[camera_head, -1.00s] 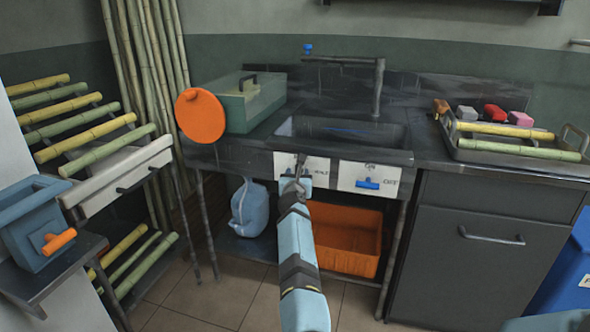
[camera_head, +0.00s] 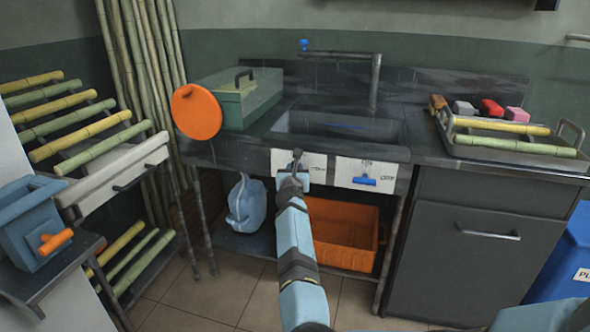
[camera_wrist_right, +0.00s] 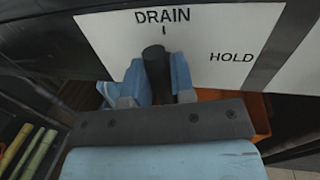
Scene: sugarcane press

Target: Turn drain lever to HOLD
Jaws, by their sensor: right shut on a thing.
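The drain lever (camera_wrist_right: 155,66) is a dark rod in the right wrist view, standing upright in front of a white panel (camera_wrist_right: 222,32). Its top is just below the short mark under the word DRAIN; the word HOLD is to the right. My right gripper (camera_wrist_right: 156,88) is shut on the lever, with blue parts on both sides of it. In the head view the lever (camera_head: 297,158) rises above my right gripper (camera_head: 293,178), at the left white panel under the sink. The lever's base is hidden. My left gripper is not in view.
A second white panel to the right has a blue handle (camera_head: 365,180) and an OFF label. The sink (camera_head: 285,122) is above. An orange crate (camera_head: 340,240) and a pale blue bag (camera_head: 246,205) are below. A dark cabinet (camera_head: 480,235) stands on the right.

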